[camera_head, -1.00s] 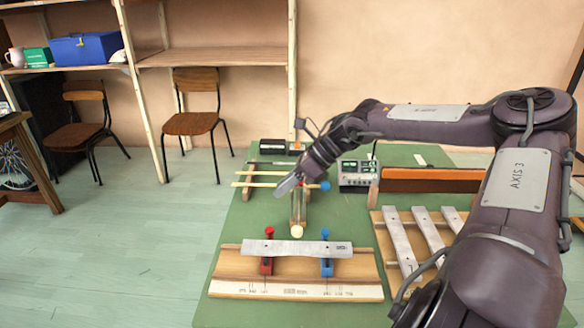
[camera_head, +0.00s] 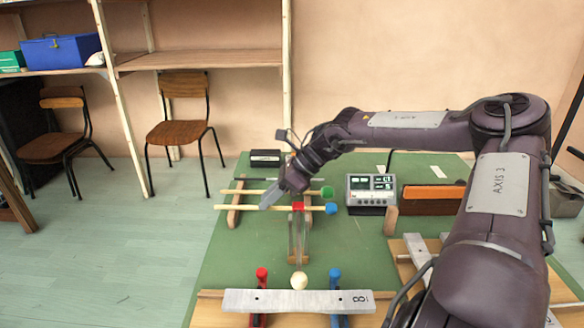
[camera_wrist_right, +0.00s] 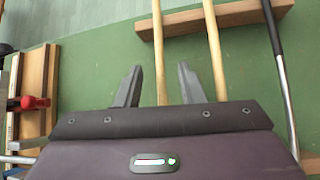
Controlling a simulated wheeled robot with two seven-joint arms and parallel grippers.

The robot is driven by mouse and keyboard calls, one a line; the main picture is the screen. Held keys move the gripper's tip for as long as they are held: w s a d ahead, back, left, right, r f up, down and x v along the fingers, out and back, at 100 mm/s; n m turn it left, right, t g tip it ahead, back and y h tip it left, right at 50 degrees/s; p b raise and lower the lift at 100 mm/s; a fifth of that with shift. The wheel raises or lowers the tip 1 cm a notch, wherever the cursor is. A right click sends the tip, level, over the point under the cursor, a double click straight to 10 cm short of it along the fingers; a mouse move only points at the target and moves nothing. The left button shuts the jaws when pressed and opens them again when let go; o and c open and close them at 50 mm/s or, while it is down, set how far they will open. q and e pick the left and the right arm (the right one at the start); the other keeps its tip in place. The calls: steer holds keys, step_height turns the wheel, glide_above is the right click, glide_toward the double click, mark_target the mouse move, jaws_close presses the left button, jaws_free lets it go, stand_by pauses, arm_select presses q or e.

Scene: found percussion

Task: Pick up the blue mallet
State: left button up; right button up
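The blue mallet has a blue head (camera_head: 331,208) and a pale wooden handle (camera_head: 236,207). It lies across wooden rests on the green table in the head view. My right gripper (camera_head: 268,200) is over the handles, left of the mallet heads. In the right wrist view its two fingers (camera_wrist_right: 159,72) are apart, with one pale handle (camera_wrist_right: 158,45) running between them, apparently the blue mallet's. Whether the fingertips are low enough to flank it is unclear. A second handle (camera_wrist_right: 214,50) lies outside the right finger. My left gripper is not in view.
A green-headed mallet (camera_head: 327,192) lies just behind the blue one. A dark rod (camera_wrist_right: 279,70) lies beyond it. A grey display box (camera_head: 371,189) stands to the right. A metal bar (camera_head: 296,301) on red and blue supports is in front.

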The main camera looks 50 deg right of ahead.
steer(key=shift+w+a+f, duration=0.3)
steer(key=shift+a+f, duration=0.05)
steer(key=shift+f, duration=0.25)
steer(key=shift+w+a+f, duration=0.15)
steer(key=shift+w+a, duration=0.1)
steer(key=shift+a, duration=0.05)
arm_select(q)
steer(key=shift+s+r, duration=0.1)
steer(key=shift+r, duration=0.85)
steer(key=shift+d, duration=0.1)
arm_select(e)
steer(key=shift+c, duration=0.2)
jaws_close()
